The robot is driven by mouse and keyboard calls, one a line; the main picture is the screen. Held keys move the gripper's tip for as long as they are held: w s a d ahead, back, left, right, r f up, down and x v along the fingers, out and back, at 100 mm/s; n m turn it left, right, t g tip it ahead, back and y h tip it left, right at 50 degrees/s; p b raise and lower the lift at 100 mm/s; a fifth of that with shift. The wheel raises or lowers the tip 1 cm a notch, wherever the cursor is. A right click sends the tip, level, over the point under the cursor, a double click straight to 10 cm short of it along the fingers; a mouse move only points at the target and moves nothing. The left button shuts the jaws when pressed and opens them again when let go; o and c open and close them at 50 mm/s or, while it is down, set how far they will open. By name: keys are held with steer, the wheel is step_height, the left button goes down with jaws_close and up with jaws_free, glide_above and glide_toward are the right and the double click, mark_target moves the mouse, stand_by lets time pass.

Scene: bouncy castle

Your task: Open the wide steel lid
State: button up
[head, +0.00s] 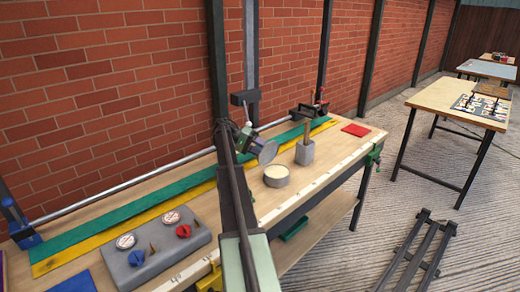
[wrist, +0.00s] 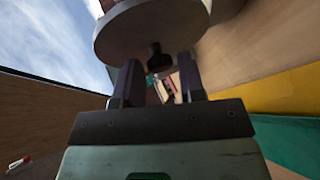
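The wide steel pot (head: 277,177) stands on the workbench with its top uncovered and a pale cream surface inside. The round grey steel lid (head: 267,152) is off the pot, tilted in the air just above and to its left. My gripper (head: 254,142) is at the lid's left side. In the wrist view, the lid (wrist: 150,30) is just beyond my gripper (wrist: 156,72), and its dark knob (wrist: 155,57) sits between the two fingers. The fingers appear to hold the knob, though the contact itself is not clear.
A grey block with a post (head: 305,148) stands right of the pot. A grey control box (head: 160,250) with red and blue knobs is at the front left. A red pad (head: 355,130) and a vise (head: 310,108) are farther back. Bare bench lies around the pot.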

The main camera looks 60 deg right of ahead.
step_height(320, 180, up, 20)
steer(key=p, duration=1.9)
steer(key=shift+p, duration=0.4)
